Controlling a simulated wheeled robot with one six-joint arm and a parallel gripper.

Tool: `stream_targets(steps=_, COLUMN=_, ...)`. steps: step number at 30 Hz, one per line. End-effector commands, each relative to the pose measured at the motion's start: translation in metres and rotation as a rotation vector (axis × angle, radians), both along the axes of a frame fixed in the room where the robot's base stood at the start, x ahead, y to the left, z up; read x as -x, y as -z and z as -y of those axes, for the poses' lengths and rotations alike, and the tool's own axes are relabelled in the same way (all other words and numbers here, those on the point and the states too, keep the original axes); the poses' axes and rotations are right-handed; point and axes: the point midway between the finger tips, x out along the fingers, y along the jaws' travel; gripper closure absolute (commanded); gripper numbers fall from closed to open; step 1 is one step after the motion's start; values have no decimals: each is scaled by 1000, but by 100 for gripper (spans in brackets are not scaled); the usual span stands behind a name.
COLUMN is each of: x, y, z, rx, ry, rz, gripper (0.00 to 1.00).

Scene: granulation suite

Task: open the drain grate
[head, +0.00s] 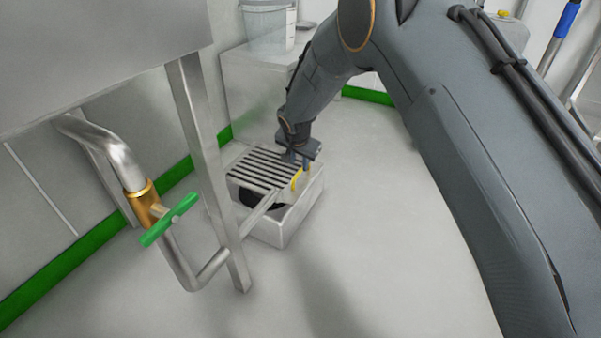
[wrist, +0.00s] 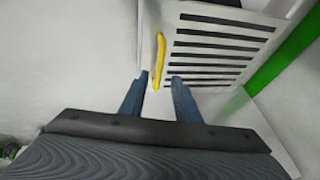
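The drain grate (head: 262,168) is a slotted metal panel over a low, pale box-shaped drain (head: 285,235). Its near edge stands above the box, and a dark opening (head: 262,199) shows beneath it. A yellow handle (head: 297,179) is on the grate's right side. My gripper (head: 297,158) is at that side, close to the handle. In the wrist view the grate (wrist: 215,62) fills the upper right, and the lower end of the yellow handle (wrist: 159,55) lies between my fingertips (wrist: 158,77). The fingers are apart, with visible gaps beside the handle.
A metal leg (head: 207,165) and a bent drain pipe (head: 178,260) with a green-handled valve (head: 170,219) stand at the left. A pale cabinet (head: 262,90) with a clear bucket (head: 268,28) is behind the drain. Floor to the right and front is clear.

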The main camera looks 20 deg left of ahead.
Motion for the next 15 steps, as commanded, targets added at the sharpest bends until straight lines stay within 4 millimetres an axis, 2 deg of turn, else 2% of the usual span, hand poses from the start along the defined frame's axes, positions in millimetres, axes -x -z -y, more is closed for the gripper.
stream_targets(steps=1, x=-4, y=12, z=-1, rx=0, ry=1, rz=-1, gripper=70)
stream_targets(steps=6, x=-14, y=33, z=-4, rx=0, ry=1, rz=-1, gripper=70)
stream_targets(steps=15, x=-20, y=46, z=-7, rx=0, ry=0, rz=0, gripper=70)
